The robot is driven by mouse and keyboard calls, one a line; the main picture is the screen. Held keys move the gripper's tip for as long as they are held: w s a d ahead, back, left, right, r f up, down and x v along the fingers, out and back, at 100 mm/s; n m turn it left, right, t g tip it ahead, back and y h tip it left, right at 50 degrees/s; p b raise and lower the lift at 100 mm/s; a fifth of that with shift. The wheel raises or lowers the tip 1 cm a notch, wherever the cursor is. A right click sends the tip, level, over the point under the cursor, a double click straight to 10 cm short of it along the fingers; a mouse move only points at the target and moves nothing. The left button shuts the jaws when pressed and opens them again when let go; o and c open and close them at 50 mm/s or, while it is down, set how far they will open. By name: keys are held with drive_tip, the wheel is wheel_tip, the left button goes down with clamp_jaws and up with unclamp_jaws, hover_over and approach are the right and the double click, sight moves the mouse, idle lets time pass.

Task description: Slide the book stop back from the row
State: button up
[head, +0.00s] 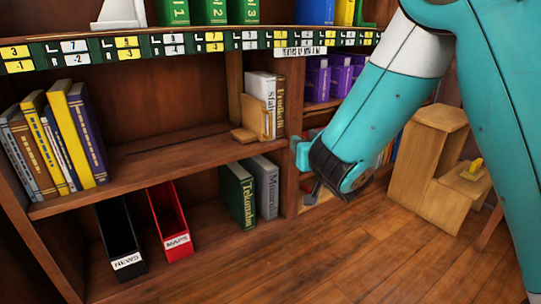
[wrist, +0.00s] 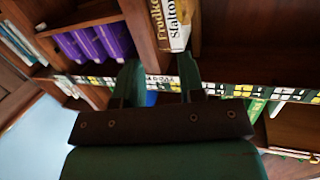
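The wooden book stop (head: 247,124) stands on the middle shelf (head: 165,153), with its low foot to the left and its upright plate against a short row of books. The row is a white book (head: 261,86) and a brown book (head: 281,105), upright by the divider; their spines also show at the top of the wrist view (wrist: 178,25). My gripper (head: 299,153) is in front of the divider, right of and below the stop. In the wrist view my gripper (wrist: 160,84) has its two fingers apart with nothing between them.
Several leaning books (head: 62,140) stand at the shelf's left end. The shelf between them and the stop is bare. Below are a black file box (head: 118,240), a red file box (head: 169,222) and two books. A wooden step stool (head: 432,165) stands at right.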

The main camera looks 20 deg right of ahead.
wheel_tip(320, 180, down, 2)
drive_tip(key=a+n+t+y+b, duration=0.1)
drive_tip(key=n+y, duration=0.1)
drive_tip(key=p, duration=1)
approach(271, 126)
drive_tip(key=w, duration=0.4)
drive_tip(key=w+b, duration=0.1)
drive_tip(key=w, duration=0.2)
drive_tip(key=w+a+b, duration=0.1)
drive_tip(key=w, duration=0.1)
drive_tip(key=shift+w+f, duration=0.2)
drive_tip(key=shift+f, duration=0.05)
drive_tip(key=shift+w+a+r, duration=0.1)
drive_tip(key=shift+w, duration=0.45)
clamp_jaws()
